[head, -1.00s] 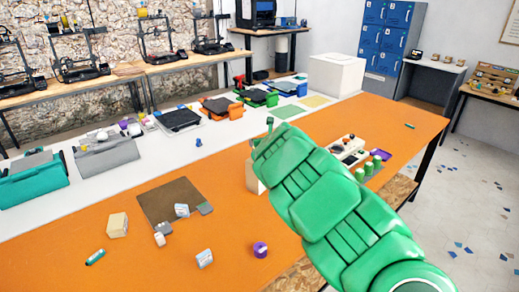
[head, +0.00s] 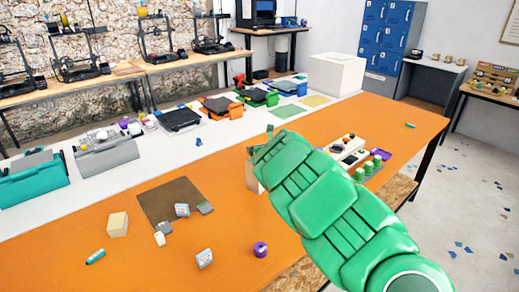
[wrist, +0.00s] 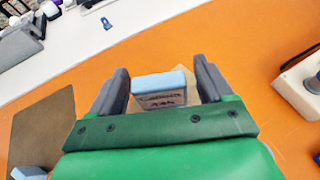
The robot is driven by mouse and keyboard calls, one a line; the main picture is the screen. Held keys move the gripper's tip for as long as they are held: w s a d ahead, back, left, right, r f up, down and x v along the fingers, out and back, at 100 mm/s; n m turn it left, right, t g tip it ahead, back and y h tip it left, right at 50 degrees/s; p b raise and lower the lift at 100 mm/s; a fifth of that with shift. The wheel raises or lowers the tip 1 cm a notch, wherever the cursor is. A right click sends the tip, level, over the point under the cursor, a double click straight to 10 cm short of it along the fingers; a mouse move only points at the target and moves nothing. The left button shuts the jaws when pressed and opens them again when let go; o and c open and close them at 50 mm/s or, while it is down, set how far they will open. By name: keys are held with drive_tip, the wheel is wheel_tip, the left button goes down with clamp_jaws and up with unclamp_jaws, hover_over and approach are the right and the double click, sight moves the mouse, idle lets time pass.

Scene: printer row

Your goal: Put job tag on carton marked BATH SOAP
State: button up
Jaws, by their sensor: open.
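My gripper (wrist: 165,88) is open in the wrist view. A small box with a pale blue top and a dark-lettered label (wrist: 160,90) shows between its fingers; its lettering is too small to read, and I cannot tell whether the fingers touch it. Part of a tan surface shows behind it. Small white and blue cartons (head: 182,210) and (head: 205,258) are on the orange table and mat. I cannot tell which thing is the job tag.
A brown mat (head: 165,196) lies left of the arm, with a cream block (head: 117,224), a green-and-white tube (head: 96,257) and a purple spool (head: 260,249) around it. A control box (head: 347,148) and green pegs (head: 360,174) stand to the right.

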drive_tip(key=shift+r, duration=0.15)
drive_tip(key=shift+s+d+r, duration=0.2)
drive_tip(key=shift+s, duration=0.2)
drive_tip(key=v, duration=1.1)
idle(0.7)
